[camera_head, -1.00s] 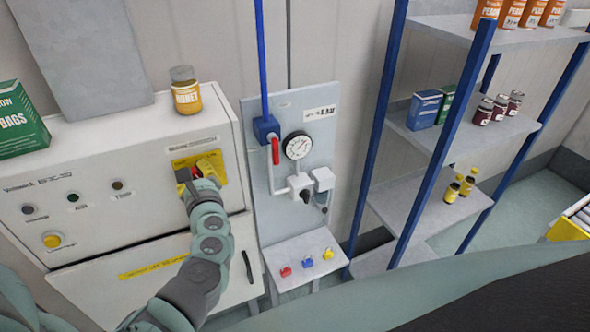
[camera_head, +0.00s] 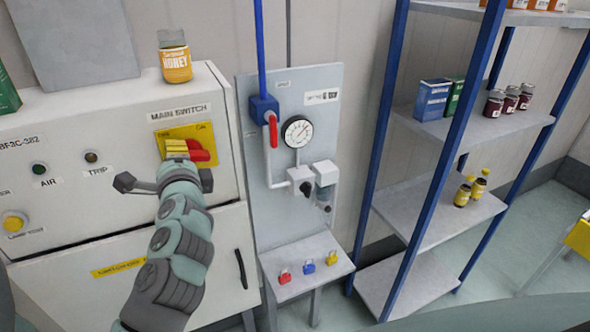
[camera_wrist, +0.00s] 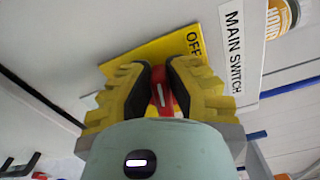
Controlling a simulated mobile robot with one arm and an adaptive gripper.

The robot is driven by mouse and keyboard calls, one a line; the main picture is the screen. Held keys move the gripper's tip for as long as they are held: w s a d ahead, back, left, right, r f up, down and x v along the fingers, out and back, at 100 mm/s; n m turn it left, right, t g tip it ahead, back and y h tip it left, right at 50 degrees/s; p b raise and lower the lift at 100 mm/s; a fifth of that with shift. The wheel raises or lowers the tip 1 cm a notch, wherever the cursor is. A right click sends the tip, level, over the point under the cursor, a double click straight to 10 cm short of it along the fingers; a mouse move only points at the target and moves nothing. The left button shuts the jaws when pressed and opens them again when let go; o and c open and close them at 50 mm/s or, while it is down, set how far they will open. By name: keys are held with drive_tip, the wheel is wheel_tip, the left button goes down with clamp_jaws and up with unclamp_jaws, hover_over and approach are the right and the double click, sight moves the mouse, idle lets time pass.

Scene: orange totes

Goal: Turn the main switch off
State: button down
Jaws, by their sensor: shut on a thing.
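The main switch is a red handle (camera_head: 199,153) on a yellow plate (camera_head: 190,131) at the upper right of the white cabinet's front, under a "MAIN SWITCH" label. My gripper (camera_head: 180,150) is at the switch in the head view, its yellow fingers beside the red handle. In the wrist view my gripper (camera_wrist: 160,78) has its dark pads on both sides of the red handle (camera_wrist: 162,97) and is shut on it. The word "OFF" shows on the yellow plate (camera_wrist: 135,62) next to the right finger. The fingers hide part of the handle and plate.
A honey jar (camera_head: 174,58) stands on the cabinet top (camera_head: 110,88) above the switch. To the right are a gauge panel (camera_head: 325,130) with a red-handled valve (camera_head: 273,130), a small ledge with padlocks (camera_head: 308,267), and a blue-framed shelf (camera_head: 460,215).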

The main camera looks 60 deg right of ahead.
drive_tip(key=shift+f+n+b, duration=0.25)
drive_tip(key=shift+n+b, duration=0.45)
drive_tip(key=shift+b, duration=0.1)
drive_tip(key=shift+f+n+b, duration=0.25)
drive_tip(key=shift+n+b, duration=0.45)
drive_tip(key=shift+b, duration=0.1)
drive_tip(key=shift+w, duration=0.1)
drive_tip(key=c, duration=0.9)
unclamp_jaws()
drive_tip(key=shift+c, duration=0.2)
drive_tip(key=shift+r, duration=0.1)
drive_tip(key=shift+r, duration=0.15)
